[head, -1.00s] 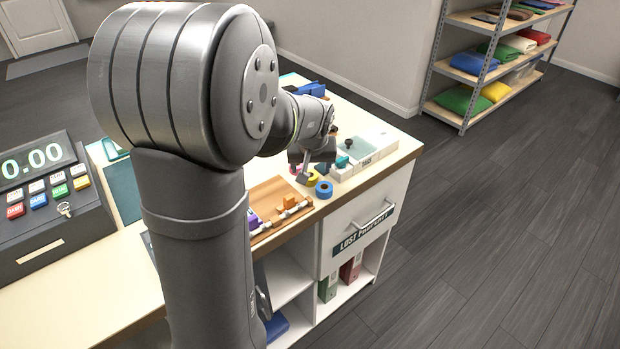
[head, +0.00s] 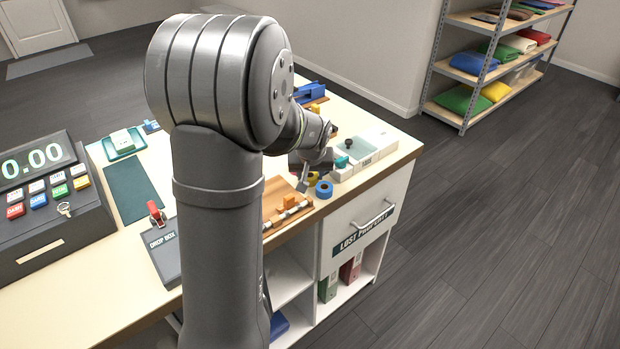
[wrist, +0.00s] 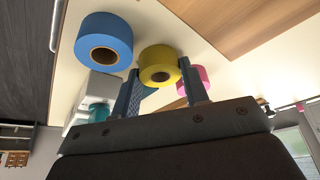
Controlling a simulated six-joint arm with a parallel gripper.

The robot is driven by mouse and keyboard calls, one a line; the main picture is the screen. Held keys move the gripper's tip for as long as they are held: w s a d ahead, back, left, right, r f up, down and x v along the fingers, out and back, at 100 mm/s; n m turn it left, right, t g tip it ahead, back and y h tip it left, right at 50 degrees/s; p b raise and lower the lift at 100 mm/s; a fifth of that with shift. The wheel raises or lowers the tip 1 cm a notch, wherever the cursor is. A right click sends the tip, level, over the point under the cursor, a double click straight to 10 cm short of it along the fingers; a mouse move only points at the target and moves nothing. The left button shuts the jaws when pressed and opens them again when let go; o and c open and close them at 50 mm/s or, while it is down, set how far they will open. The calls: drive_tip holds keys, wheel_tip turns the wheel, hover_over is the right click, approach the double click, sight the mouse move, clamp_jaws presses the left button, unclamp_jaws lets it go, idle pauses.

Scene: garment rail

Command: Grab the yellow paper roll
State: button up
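The yellow paper roll (wrist: 158,64) stands on the counter between a blue roll (wrist: 104,40) on its left and a pink roll (wrist: 193,80) on its right in the wrist view. My gripper (wrist: 157,74) is open, with one finger at each side of the yellow roll's near end. I cannot tell whether the fingers touch it. In the head view, the yellow roll (head: 313,177) is partly hidden by my gripper (head: 305,178), and the blue roll (head: 324,189) shows in front of it.
A wooden tray (head: 278,208) lies at the counter's front, left of the rolls. A white box with a teal item (head: 343,162) stands to their right. A cash register (head: 45,205) and a drop box (head: 163,250) are at the left.

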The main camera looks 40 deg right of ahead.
drive_tip(key=shift+c, duration=1.2)
